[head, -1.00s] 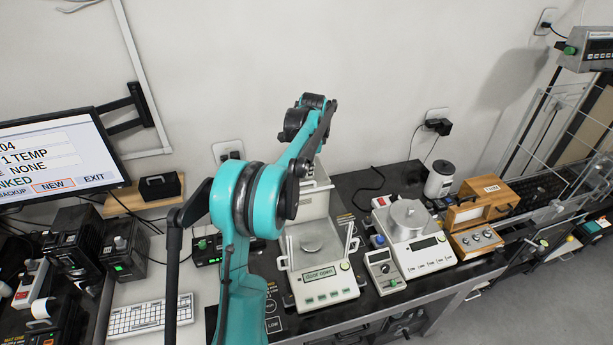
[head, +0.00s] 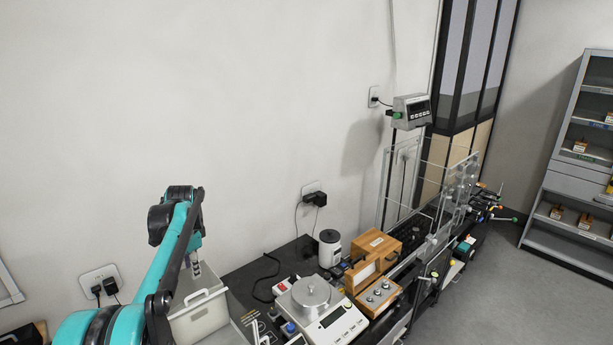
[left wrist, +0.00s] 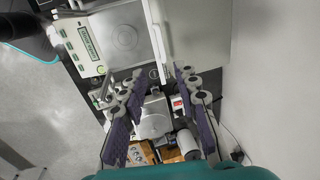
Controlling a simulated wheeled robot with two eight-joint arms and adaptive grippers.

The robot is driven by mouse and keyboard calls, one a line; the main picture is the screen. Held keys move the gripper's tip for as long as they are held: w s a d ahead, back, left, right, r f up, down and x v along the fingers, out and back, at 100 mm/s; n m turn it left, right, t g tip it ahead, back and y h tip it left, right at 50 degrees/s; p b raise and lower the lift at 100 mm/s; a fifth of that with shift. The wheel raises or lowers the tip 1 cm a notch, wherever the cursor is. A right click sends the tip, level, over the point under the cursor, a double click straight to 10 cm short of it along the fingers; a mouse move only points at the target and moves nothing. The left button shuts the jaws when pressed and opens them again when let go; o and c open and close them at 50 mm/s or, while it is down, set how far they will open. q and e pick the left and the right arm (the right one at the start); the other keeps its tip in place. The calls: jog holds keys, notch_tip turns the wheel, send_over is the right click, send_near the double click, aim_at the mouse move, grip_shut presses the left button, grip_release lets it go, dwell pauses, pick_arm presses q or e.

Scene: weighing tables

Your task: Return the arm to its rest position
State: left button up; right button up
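My left arm (head: 172,250) comes in from the lower left in the head view and rises in front of the wall. Only a small part of my left gripper (head: 195,268) shows below the arm's top joint, over a white open-topped box. In the left wrist view, the left gripper (left wrist: 160,108) has its two purple-padded fingers wide apart with nothing held between them. It is above the weighing bench, and a balance with a round pan (left wrist: 124,37) lies beyond the fingers. My right arm and gripper are not in view.
A grey shelf (head: 575,170) stands at the right. The floor before it is clear.

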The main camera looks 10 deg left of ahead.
pick_arm(q)
jog(key=s+d+f+n+t+b, duration=0.1)
jog(key=s+d+f+n+b, duration=0.15)
jog(key=s+d+b, duration=0.4)
jog(key=s+d+f+n+t+b, duration=0.2)
jog(key=s+d+f+b, duration=0.2)
jog(key=s+d, duration=0.45)
jog(key=s+d+f+n+t+h+b, duration=0.1)
jog(key=s+d+f+b, duration=0.3)
jog(key=f, duration=0.4)
jog(key=s+d+f+n+t+b, duration=0.1)
jog(key=s+d+f+n+b, duration=0.1)
jog(key=s+d+f+b, duration=0.2)
jog(key=s+d+f, duration=0.2)
jog(key=s+f, duration=0.2)
jog(key=s, duration=0.1)
jog(key=shift+s+d+t+h, duration=0.15)
jog(key=shift+d+t+h, duration=0.15)
jog(key=shift+h, duration=0.1)
jog(key=shift+n, duration=0.25)
